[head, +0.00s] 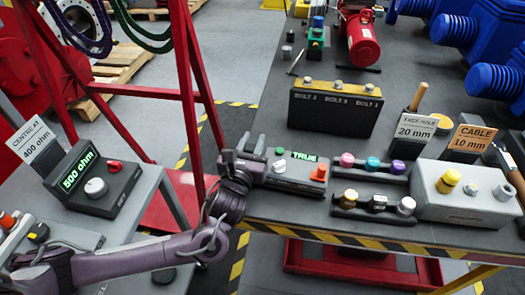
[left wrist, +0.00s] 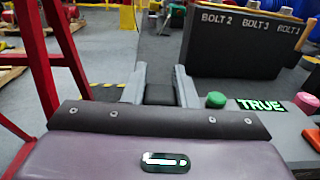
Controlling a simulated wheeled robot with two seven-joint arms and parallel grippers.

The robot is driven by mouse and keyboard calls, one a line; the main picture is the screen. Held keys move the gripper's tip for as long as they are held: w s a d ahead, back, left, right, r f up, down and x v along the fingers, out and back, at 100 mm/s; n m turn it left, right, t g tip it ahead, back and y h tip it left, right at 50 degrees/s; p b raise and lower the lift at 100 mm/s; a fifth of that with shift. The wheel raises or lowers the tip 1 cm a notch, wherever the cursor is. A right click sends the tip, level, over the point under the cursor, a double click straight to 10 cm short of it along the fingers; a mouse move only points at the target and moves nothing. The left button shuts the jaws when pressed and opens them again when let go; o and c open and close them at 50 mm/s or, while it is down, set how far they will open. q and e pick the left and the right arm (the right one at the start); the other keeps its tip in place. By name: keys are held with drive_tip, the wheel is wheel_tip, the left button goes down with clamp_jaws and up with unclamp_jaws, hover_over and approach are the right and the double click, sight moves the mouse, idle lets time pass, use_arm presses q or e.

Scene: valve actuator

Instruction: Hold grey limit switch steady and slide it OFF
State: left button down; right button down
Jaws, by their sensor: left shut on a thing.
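My left gripper (head: 251,143) is at the left end of a low grey box with a lit green TRUE display (head: 304,156), near the table's left edge. In the left wrist view its two grey fingers (left wrist: 160,85) stand on either side of a dark grey block (left wrist: 160,95) and are shut on it. I cannot tell for sure whether this block is the limit switch or part of the box. The box carries a green button (left wrist: 216,100) and a red knob (head: 319,172). My right gripper is not in view.
A black box labelled BOLT (head: 335,110) stands behind. Racks with coloured knobs (head: 372,165) and a light grey box with a yellow knob (head: 465,195) are to the right. A 500 ohm meter (head: 95,180) sits on the left table. A red frame (head: 190,70) rises beside my arm.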

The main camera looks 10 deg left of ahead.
use_arm(q)
wheel_tip(320, 180, up, 8)
drive_tip(key=shift+f, duration=4.55)
